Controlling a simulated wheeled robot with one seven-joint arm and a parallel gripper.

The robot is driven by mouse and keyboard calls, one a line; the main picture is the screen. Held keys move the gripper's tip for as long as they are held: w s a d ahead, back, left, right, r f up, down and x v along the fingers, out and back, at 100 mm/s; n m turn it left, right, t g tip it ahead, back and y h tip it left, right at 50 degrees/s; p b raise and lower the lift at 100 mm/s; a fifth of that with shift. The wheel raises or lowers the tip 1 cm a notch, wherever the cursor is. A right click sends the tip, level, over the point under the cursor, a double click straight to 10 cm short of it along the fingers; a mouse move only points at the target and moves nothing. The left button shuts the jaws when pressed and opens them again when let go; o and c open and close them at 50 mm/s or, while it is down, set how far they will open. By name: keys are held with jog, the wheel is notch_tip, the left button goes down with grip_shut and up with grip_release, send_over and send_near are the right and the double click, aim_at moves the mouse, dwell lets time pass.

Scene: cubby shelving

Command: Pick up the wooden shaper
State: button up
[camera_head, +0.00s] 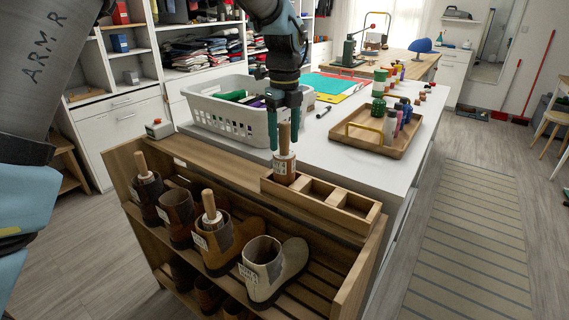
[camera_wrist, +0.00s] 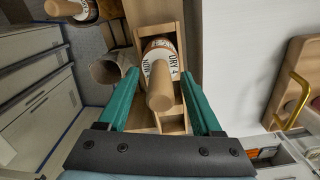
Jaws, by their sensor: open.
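A wooden shaper (camera_head: 285,151) with a round handle and a white label stands upright in the left compartment of a three-compartment wooden box (camera_head: 346,219) on top of the cubby shelf. It also shows in the wrist view (camera_wrist: 161,90), handle toward the camera. My gripper (camera_head: 288,147) is above the box, pointing down. Its green fingers (camera_wrist: 161,105) are open, one on each side of the shaper's handle, with gaps visible in the wrist view. Other shapers with wooden handles stand in boots on the shelf, such as one (camera_head: 211,207) in a brown boot.
The cubby shelf (camera_head: 160,260) holds several boots, including a pale boot (camera_head: 270,268) at the right. A white basket (camera_head: 222,116) stands just behind my gripper. A wooden tray (camera_head: 372,147) with bottles is on the white table to the right.

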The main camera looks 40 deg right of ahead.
jog(key=shift+f, duration=0.9)
jog(key=shift+c, duration=0.2)
grip_shut()
dwell(0.5)
